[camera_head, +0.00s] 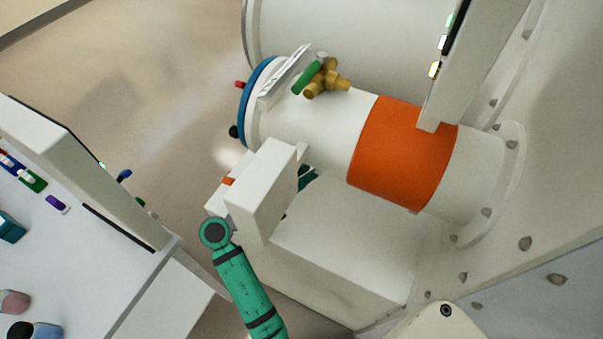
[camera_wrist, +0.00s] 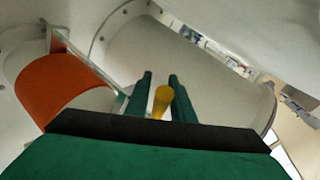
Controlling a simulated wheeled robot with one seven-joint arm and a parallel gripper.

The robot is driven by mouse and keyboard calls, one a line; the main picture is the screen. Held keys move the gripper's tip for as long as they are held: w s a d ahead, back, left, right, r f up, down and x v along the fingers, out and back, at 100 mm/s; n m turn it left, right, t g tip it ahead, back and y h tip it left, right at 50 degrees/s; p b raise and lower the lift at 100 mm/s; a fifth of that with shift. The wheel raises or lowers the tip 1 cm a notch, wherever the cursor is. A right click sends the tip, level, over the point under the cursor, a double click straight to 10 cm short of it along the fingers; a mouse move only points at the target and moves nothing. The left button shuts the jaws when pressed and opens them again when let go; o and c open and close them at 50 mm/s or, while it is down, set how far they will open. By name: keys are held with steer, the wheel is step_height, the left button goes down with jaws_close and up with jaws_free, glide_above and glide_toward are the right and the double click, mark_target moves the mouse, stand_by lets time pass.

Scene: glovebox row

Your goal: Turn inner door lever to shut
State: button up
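In the wrist view, my gripper (camera_wrist: 161,92) has its two green fingers apart. In the head view, only a little green of my gripper (camera_head: 306,178) shows below the white chamber tube (camera_head: 325,125); my white wrist link hides the rest. No yellow bar shows there beside it. A brass valve (camera_head: 326,80) with a green handle (camera_head: 307,77) sits on top of the tube, clear of my gripper.
The tube has an orange band (camera_head: 402,152) and a blue-rimmed round door (camera_head: 255,92) at its left end. The orange band also shows in the wrist view (camera_wrist: 62,88). A white post (camera_head: 470,70) stands by the band. A bench (camera_head: 75,250) lies at left, with open floor (camera_head: 150,90) beyond.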

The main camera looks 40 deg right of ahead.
steer(key=shift+o, duration=0.6)
steer(key=shift+w+a, duration=0.1)
steer(key=shift+a, duration=0.1)
steer(key=a, duration=1)
steer(key=shift+a+f, duration=0.3)
steer(key=shift+f, duration=0.1)
